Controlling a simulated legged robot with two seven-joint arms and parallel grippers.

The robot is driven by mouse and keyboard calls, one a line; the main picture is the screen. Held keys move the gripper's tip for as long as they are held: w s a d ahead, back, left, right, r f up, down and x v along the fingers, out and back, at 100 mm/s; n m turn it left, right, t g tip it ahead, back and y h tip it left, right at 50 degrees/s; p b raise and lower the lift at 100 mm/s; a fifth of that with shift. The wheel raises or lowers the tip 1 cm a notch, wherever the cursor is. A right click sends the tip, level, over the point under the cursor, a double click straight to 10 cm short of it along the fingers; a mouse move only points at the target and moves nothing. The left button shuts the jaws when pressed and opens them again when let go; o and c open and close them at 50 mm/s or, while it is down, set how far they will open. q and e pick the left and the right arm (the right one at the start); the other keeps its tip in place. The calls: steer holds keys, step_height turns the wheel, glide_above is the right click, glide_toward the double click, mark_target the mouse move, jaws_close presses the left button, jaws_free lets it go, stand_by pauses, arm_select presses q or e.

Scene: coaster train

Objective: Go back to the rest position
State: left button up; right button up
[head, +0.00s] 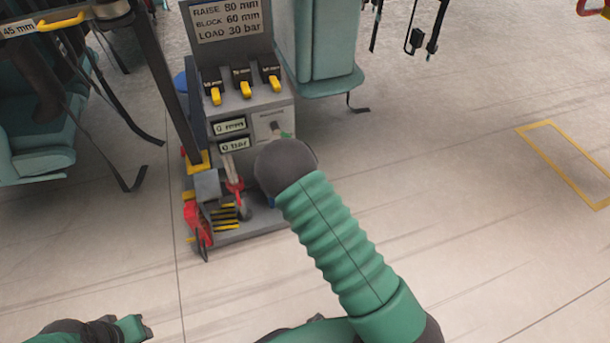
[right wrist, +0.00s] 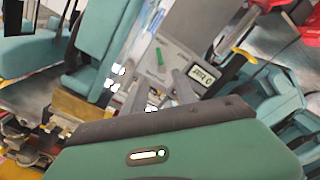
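My right arm (head: 340,240) reaches from the bottom of the head view toward a grey control stand (head: 268,100). Its dark wrist hides most of the right gripper there. In the right wrist view the grey fingers of my right gripper (right wrist: 168,92) stand apart in front of the stand's panel, with nothing visible between them. My left gripper (head: 135,327) is low at the bottom left of the head view, partly cut off; its finger gap cannot be made out.
The stand has yellow-tipped levers (head: 245,88), "0 mm" and "0 bar" displays (head: 232,135), and a sign (head: 228,20). Teal seats (head: 325,45) flank it. A red tool (head: 197,225) is at its base.

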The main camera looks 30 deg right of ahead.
steer(key=shift+s+f, duration=0.1)
stand_by(0.3)
steer(key=a+f+m+g+y, duration=0.3)
steer(key=a+f+m+g, duration=0.15)
steer(key=g, duration=0.35)
steer(key=s+a+r+m+g+y, duration=0.1)
steer(key=s+a+r+g, duration=0.15)
steer(key=s, duration=0.35)
steer(key=s+a+r+m+g+y, duration=0.1)
steer(key=s+a+r+g, duration=0.1)
steer(key=s+a+g, duration=0.3)
step_height(320, 180, up, 32)
steer(key=s+d+p, duration=0.1)
steer(key=s+p, duration=0.1)
steer(key=p, duration=3)
steer(key=shift+d+t, duration=0.15)
steer(key=shift+t, duration=0.2)
